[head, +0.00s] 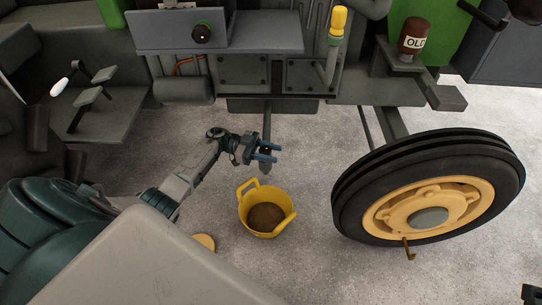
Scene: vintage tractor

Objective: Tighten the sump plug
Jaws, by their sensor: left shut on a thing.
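My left gripper (265,153), with blue fingers, reaches in under the middle of the tractor, above and just behind a yellow tub. It is shut on a small part at the tractor's underside, which I take to be the sump plug. The fingers hide most of that part, so its thread and seating cannot be made out. The yellow two-handled tub (245,217) stands on the floor below the gripper, with brown contents in it. A dark piece at the bottom right corner may be my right gripper (532,294); its fingers cannot be made out.
A front wheel (429,212) with a yellow hub stands to the right. The tractor's grey body (243,75) overhangs the gripper. A brown jar labelled OLD (413,36) and a yellow-topped part (338,22) are above. A yellowish disc (204,242) lies left of the tub. Floor between tub and wheel is clear.

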